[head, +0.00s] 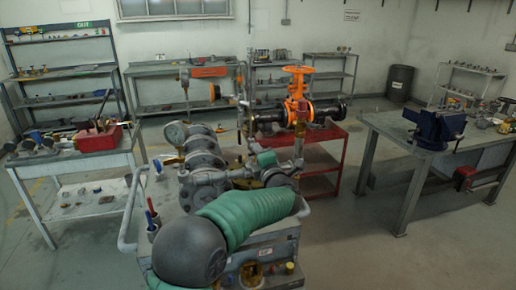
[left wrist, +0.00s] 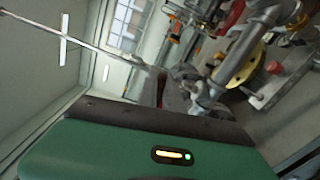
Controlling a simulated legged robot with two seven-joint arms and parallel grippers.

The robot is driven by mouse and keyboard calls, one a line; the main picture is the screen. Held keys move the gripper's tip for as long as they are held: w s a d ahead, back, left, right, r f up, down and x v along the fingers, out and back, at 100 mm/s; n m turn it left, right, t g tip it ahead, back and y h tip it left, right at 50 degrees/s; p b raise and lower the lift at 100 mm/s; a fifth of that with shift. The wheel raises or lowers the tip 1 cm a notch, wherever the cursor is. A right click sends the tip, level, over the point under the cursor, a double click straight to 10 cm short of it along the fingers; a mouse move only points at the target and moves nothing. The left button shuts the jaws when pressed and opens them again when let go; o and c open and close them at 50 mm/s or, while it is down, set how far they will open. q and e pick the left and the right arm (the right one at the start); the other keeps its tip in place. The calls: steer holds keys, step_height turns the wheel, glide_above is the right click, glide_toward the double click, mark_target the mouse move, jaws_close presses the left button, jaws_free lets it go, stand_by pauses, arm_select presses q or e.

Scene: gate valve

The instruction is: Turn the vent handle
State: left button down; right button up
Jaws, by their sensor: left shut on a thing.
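My left arm, with a grey rounded joint and a green ribbed sleeve, crosses the lower middle of the head view. My left gripper (head: 266,160) is at the pipework on the near cart, small and partly covered. In the left wrist view the dark gripper (left wrist: 183,88) is beyond my green wrist housing, against a grey pipe (left wrist: 208,92). It is shut on a small part there, which looks to be the vent handle; the jaws hide most of it. The orange gate valve (head: 299,112) with its handwheel (head: 298,70) stands behind, apart from the gripper.
A red stand (head: 322,158) is behind. A workbench with a blue vise (head: 434,129) is at right, and a table with a red toolbox (head: 98,137) at left.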

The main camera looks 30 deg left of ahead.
arm_select(q)
steer(key=shift+f+m+p, duration=0.15)
steer(key=shift+m+p, duration=0.35)
steer(key=shift+m, duration=0.6)
steer(key=c, duration=1.8)
jaws_free()
steer(key=shift+f, duration=0.1)
steer(key=o, duration=0.3)
steer(key=shift+w, duration=0.2)
steer(key=shift+s, duration=0.15)
steer(key=b+v, duration=0.1)
steer(key=v, duration=1.5)
steer(key=shift+s+d, duration=0.2)
steer(key=shift+d, duration=0.15)
